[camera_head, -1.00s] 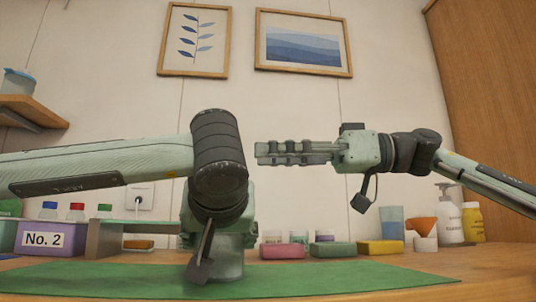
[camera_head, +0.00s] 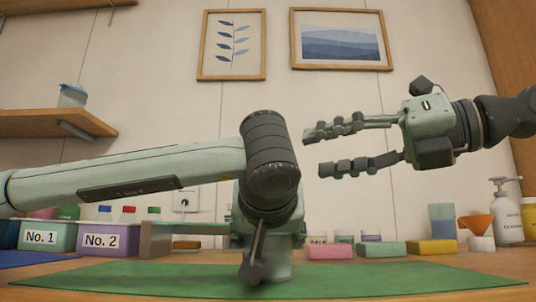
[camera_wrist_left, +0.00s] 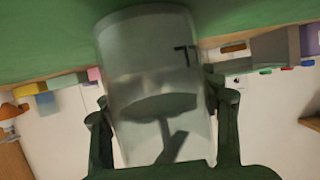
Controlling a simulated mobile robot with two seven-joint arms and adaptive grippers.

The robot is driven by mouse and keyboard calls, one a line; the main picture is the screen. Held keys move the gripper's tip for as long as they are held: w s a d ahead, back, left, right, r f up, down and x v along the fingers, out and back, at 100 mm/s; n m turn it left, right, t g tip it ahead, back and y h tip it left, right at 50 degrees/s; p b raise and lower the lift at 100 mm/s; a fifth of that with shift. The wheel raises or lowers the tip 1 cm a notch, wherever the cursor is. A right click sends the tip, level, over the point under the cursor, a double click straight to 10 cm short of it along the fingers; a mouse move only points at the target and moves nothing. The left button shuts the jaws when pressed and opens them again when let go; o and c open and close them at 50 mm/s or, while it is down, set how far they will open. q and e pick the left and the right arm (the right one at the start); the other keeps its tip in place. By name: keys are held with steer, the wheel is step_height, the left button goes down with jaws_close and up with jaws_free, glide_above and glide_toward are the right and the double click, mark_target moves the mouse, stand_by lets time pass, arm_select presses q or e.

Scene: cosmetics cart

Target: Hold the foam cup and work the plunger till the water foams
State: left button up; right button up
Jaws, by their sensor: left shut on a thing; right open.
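My left gripper (camera_head: 268,240) is low over the green mat (camera_head: 400,280), largely hidden behind its own wrist. In the left wrist view, which looks upside down, its two fingers hold the clear foam cup (camera_wrist_left: 125,75) from both sides. The cup has a dark mark on its wall, and its base end is at the mat. A grey disc (camera_wrist_left: 160,106) with a dark stem shows through the wall, seemingly the plunger. In the head view, only part of the cup (camera_head: 281,268) shows. My right gripper (camera_head: 314,153) is open and empty, above and right of the cup, fingers pointing left.
Bins marked No. 1 (camera_head: 47,237) and No. 2 (camera_head: 103,237) stand at the left. Pink (camera_head: 326,251), green (camera_head: 381,249) and yellow (camera_head: 432,247) blocks, an orange funnel (camera_head: 476,226) and a pump bottle (camera_head: 506,215) stand at the back right. The mat's right side is clear.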

steer(key=w+a+n, duration=0.1)
steer(key=w+a, duration=0.1)
steer(key=a, duration=0.1)
steer(key=w+a+n+t, duration=0.1)
steer(key=w+a+n, duration=0.1)
steer(key=w+a+r+n, duration=0.1)
steer(key=w+a+n, duration=0.1)
steer(key=a, duration=0.1)
steer(key=shift+a+r+t, duration=0.1)
steer(key=shift+a+t, duration=0.25)
steer(key=shift+t, duration=0.05)
jaws_close()
stand_by(0.4)
